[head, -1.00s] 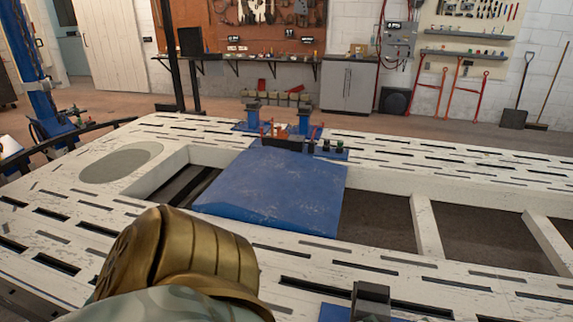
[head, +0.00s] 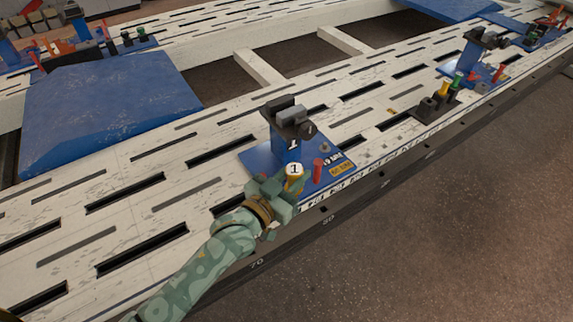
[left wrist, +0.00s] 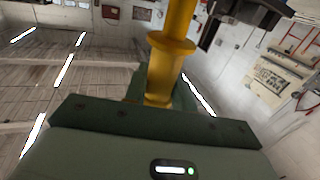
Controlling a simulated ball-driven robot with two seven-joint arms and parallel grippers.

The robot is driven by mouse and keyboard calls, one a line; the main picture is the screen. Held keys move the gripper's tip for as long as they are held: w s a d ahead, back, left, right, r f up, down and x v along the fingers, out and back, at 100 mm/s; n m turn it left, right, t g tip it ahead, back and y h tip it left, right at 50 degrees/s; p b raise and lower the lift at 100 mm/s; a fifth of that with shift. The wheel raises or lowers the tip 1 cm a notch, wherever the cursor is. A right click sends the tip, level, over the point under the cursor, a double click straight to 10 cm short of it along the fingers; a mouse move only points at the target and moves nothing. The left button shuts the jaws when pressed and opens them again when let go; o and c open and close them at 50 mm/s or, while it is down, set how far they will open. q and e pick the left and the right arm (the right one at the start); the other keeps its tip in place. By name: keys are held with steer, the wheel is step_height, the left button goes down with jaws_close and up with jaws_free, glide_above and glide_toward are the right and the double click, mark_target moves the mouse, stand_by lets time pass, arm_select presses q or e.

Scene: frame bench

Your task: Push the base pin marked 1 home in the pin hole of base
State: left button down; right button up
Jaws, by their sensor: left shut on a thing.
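The base (head: 257,158) is a blue plate with a blue post marked 1 and a grey and black clamp head, on the near edge of the white slotted bench. My left gripper (head: 287,188) is at the plate's front edge, shut on the yellow base pin (head: 295,182), whose white top reads 1. In the left wrist view the yellow pin (left wrist: 172,55) with its collar stands between the green jaws. The pin's lower end and the pin hole are hidden, so I cannot tell how deep it sits. My right gripper is not in view.
A red pin (head: 318,169) stands on the plate just right of the gripper. A second blue post (head: 471,57) and a black holder (head: 436,103) with coloured pins are farther right. A blue sloped panel (head: 105,110) lies left. The floor in front is clear.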

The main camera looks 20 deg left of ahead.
arm_select(q)
steer(key=w+a+f+b, duration=0.6)
steer(key=w+f, duration=0.5)
steer(key=w, duration=0.3)
steer(key=shift+w+a+f+n+y, duration=0.2)
steer(key=shift+a+n+y, duration=0.15)
steer(key=shift+a, duration=0.2)
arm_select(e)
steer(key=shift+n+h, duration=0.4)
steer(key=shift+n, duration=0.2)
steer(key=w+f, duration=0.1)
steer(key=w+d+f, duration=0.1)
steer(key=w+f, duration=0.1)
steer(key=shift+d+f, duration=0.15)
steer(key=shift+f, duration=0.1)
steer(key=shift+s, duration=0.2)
arm_select(q)
step_height(320, 180, down, 6)
steer(key=b, duration=0.3)
steer(key=shift+r+b, duration=0.15)
steer(key=shift+b, duration=0.2)
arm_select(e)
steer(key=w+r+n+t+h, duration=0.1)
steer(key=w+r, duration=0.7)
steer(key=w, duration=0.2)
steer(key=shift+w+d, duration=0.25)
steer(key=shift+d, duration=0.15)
